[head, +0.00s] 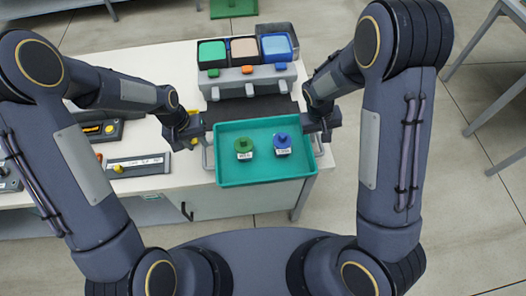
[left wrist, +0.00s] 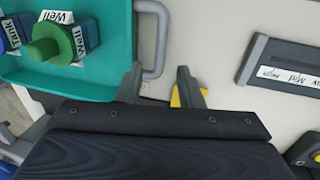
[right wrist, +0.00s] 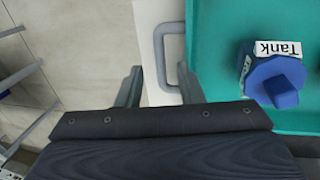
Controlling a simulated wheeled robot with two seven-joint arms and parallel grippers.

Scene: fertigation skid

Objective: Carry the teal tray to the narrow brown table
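The teal tray (head: 265,182) sits at the front edge of the white bench, with grey handles on its left and right sides. It holds a green knob piece (head: 244,149) labelled "Well" and a blue knob piece (head: 282,144) labelled "Tank". My left gripper (head: 195,138) is open at the tray's left handle (left wrist: 160,42), which reaches between its fingers in the left wrist view. My right gripper (head: 321,135) is open at the right handle (right wrist: 168,52), whose bar lies ahead of and between its fingers. Contact with either handle cannot be told. No narrow brown table is recognisable.
Behind the tray on the white bench (head: 160,55) stands a grey unit (head: 250,80) with green, tan and blue bins. Labelled panels (head: 137,166) lie left of the tray. Grey-framed furniture (head: 497,110) stands at right. Open tiled floor lies between it and the bench.

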